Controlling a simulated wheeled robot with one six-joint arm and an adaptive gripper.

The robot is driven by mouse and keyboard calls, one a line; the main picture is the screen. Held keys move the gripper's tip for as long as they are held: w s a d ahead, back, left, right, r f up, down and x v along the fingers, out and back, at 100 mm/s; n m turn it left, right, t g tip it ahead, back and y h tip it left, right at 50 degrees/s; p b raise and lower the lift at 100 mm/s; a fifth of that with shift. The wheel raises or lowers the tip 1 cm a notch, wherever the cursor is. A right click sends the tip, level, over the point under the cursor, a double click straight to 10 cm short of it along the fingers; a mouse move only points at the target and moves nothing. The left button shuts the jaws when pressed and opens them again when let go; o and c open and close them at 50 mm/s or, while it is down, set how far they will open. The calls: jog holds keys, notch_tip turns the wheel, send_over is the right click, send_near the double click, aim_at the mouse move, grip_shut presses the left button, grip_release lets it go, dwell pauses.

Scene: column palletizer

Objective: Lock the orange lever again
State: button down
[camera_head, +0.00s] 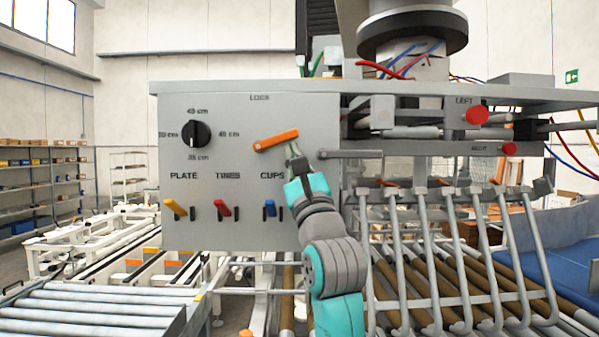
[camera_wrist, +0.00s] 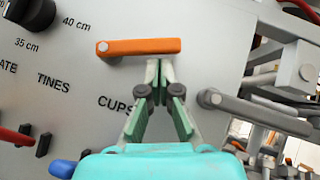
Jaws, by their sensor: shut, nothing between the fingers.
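The orange lever (camera_head: 276,141) sits on the grey control panel (camera_head: 230,115) below the "LOCK" label. In the head view it slopes slightly, its right end higher. My gripper (camera_head: 292,149) is shut and empty, with its tips just below the lever's right part. In the wrist view the orange lever (camera_wrist: 140,47) lies across the top, its pivot bolt at the left end. My gripper's fingertips (camera_wrist: 159,65) are together right under the lever's underside, near its right half. I cannot tell whether they touch it.
A grey lever (camera_head: 350,154) juts out just right of my gripper. A black dial (camera_head: 196,134) is at the upper left. Yellow (camera_head: 175,207), red (camera_head: 222,208) and blue (camera_head: 270,207) switches sit below. Metal tines (camera_head: 440,250) hang at the right.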

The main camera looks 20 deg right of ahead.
jog(key=shift+r+n+y, duration=0.3)
jog(key=shift+n+y, duration=0.1)
jog(key=shift+y, duration=0.1)
